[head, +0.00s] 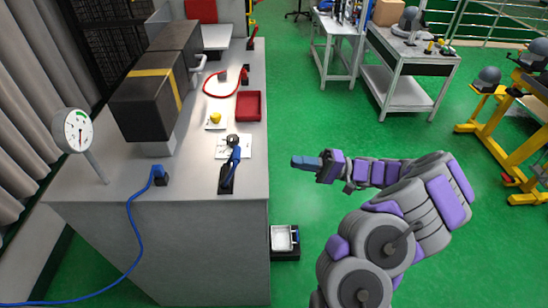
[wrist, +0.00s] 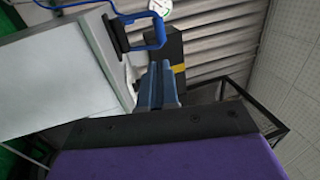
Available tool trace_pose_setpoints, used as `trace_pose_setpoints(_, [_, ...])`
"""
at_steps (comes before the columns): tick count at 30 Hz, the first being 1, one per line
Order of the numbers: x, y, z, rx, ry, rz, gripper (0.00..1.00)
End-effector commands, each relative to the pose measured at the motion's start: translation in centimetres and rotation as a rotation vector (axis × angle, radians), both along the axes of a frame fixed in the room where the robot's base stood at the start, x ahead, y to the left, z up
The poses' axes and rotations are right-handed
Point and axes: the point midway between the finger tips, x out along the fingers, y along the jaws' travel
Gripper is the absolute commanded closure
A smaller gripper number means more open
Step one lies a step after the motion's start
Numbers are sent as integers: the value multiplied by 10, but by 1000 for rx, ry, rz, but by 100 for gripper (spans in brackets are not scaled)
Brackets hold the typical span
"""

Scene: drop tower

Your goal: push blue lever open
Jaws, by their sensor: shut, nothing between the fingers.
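The blue lever (head: 235,160) stands on a black base (head: 227,179) near the right edge of the grey bench. In the wrist view the blue lever (wrist: 160,34) appears above and slightly left of my fingertips, with its black base to its left. My gripper (head: 296,161) is over the floor just right of the bench, pointing left towards the lever with a clear gap between them. Its blue-grey fingers (wrist: 158,72) are together and empty in the wrist view. The gripper does not touch the lever.
On the bench (head: 110,195) are a dial gauge (head: 77,130), a dark box tower (head: 150,108), a blue cable plug (head: 159,174), a yellow button (head: 215,118) and a red tray (head: 249,106). A small tray (head: 282,238) sits low beside the bench.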

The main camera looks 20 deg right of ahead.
Motion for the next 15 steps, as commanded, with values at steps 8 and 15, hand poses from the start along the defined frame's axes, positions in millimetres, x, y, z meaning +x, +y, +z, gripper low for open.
trace_pose_setpoints(8, [13, 45, 10, 0, 1, 5, 100])
trace_pose_setpoints(15, [26, 89, 23, -1, -1, 7, 100])
